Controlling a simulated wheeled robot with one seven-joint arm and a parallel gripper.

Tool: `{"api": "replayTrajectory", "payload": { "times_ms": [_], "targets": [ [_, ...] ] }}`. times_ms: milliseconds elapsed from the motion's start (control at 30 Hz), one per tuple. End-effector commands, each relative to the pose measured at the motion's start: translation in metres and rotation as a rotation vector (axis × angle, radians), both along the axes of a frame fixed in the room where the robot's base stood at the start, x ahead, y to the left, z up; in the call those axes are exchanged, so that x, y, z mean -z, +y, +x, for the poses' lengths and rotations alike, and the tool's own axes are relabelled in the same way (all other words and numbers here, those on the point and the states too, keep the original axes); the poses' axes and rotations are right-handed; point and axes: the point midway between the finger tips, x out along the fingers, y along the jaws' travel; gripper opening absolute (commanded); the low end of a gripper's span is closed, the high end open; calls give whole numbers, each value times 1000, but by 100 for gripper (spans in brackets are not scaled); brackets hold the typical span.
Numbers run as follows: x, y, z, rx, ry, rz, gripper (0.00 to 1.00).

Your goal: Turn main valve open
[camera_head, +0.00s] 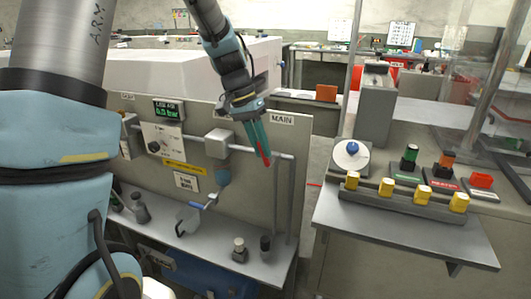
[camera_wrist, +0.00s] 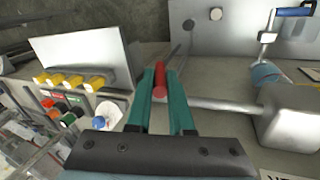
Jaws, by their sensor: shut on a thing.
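The main valve has a red handle (camera_head: 265,157) on the grey pipe, just below the MAIN label (camera_head: 282,119) on the upright panel. The red handle also shows in the wrist view (camera_wrist: 160,80), lying between my fingers. My gripper (camera_head: 260,150) reaches down to it from above. Its two teal fingers (camera_wrist: 161,78) are shut on the red handle, one on each side. The valve body behind the handle is mostly hidden by the fingers.
A grey box (camera_head: 219,143) sits on the pipe to the left. A blue-handled lever (camera_head: 205,203) is lower on the panel. Small knobs and a clamp stand on the shelf below. At right, a console (camera_head: 400,228) carries a blue knob and several yellow switches.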

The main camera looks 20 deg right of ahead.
Motion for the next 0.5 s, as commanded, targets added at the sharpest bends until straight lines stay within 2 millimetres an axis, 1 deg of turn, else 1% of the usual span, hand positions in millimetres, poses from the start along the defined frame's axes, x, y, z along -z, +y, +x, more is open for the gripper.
{"api": "replayTrajectory", "payload": {
  "times_ms": [33, 500],
  "targets": [
    [6, 4, 6, -10, 28, -35, 0],
    [19, 18, 19, -6, 315, -344, 0]
  ]
}}
